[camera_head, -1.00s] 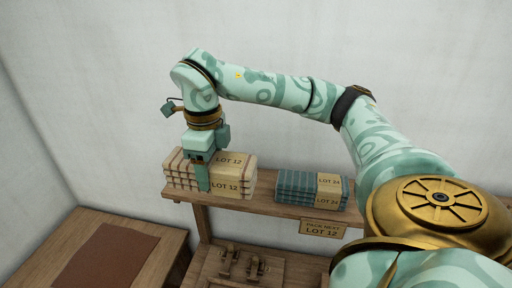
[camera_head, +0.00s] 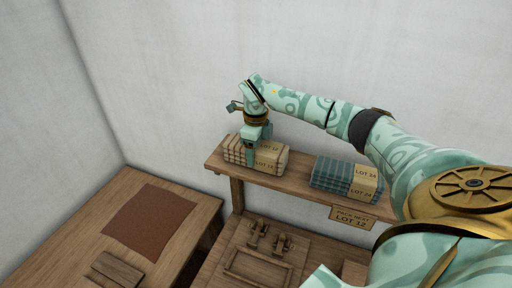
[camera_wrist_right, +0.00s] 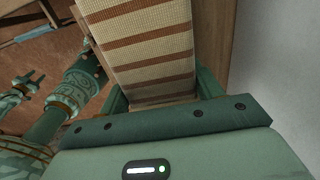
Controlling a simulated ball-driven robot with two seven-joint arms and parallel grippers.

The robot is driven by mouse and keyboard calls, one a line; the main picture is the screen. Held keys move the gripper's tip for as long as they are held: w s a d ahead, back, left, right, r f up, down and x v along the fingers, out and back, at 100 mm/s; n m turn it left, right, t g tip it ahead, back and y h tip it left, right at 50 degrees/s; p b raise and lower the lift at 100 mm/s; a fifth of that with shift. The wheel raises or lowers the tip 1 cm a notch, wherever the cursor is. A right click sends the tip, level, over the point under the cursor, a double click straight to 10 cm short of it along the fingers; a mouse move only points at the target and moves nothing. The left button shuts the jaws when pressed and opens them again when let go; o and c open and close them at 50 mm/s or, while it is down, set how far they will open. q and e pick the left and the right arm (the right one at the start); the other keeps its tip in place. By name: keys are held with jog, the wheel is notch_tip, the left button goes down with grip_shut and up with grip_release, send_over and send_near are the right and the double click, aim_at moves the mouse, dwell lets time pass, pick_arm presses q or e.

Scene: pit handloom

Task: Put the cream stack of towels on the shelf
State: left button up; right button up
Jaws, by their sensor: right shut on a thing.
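The cream stack of towels (camera_head: 272,160), striped brown and tagged LOT 12, sits at the left end of the wooden shelf (camera_head: 297,184). My right gripper (camera_head: 251,158) points down over the stack and is shut on it, one finger down its front face. In the right wrist view the cream striped towels (camera_wrist_right: 150,45) lie between the two fingers (camera_wrist_right: 160,100). Whether the stack bears fully on the shelf I cannot tell. My left gripper does not show in the head view.
A blue stack (camera_head: 333,174) tagged LOT 24 stands to the right on the shelf, with a gap between. A LOT 12 sign (camera_head: 351,217) hangs on the shelf's front. Below are a wooden frame with metal fittings (camera_head: 268,238) and a table with a brown mat (camera_head: 150,221).

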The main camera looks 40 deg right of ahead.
jog(key=shift+f, duration=0.15)
jog(key=o, duration=1.1)
jog(key=shift+f, duration=0.1)
jog(key=shift+c, duration=0.2)
notch_tip(320, 180, up, 12)
jog(key=shift+r+b, duration=0.2)
jog(key=shift+b, duration=0.45)
